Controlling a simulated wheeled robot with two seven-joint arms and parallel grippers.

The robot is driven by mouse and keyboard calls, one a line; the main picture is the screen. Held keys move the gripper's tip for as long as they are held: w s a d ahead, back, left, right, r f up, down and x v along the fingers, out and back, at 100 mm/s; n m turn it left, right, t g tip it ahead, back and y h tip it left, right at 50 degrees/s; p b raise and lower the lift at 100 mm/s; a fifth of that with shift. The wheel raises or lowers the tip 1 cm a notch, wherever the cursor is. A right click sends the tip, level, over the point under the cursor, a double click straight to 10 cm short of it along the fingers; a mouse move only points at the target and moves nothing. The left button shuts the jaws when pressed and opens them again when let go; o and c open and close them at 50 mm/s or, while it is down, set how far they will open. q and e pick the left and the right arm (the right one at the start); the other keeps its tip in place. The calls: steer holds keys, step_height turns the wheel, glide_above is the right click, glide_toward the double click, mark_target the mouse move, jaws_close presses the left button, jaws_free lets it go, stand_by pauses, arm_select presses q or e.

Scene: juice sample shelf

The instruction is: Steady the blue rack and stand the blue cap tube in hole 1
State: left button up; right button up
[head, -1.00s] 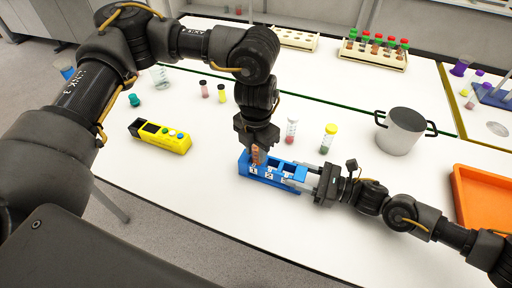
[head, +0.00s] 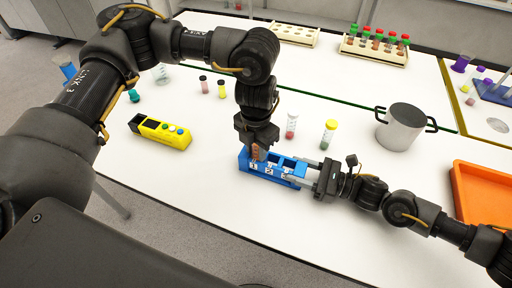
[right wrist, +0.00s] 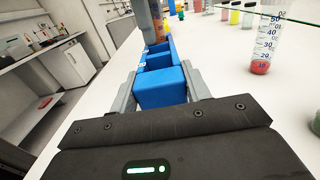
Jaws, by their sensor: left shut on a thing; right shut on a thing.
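The blue rack (head: 243,165) stands on the white table, with number labels on its front. My right gripper (head: 302,172) is shut on the rack's right end. In the right wrist view the fingers (right wrist: 160,88) clasp the blue end block (right wrist: 162,90) from both sides. My left gripper (head: 257,146) points down over hole 1 and is shut on a tube (head: 256,154) with orange-brown contents. The tube looks upright at hole 1; how deep it sits is unclear. Its cap is hidden by the fingers. The rack's other holes look empty.
A yellow device (head: 160,132) lies left, a pot (head: 400,128) stands right, and an orange tray (head: 485,200) lies far right. The table in front of the rack is clear.

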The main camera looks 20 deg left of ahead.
stand_by(0.4)
arm_select(q)
steer(key=shift+r, duration=1.8)
steer(key=o, duration=1.2)
step_height(320, 180, up, 12)
steer(key=shift+r, duration=0.1)
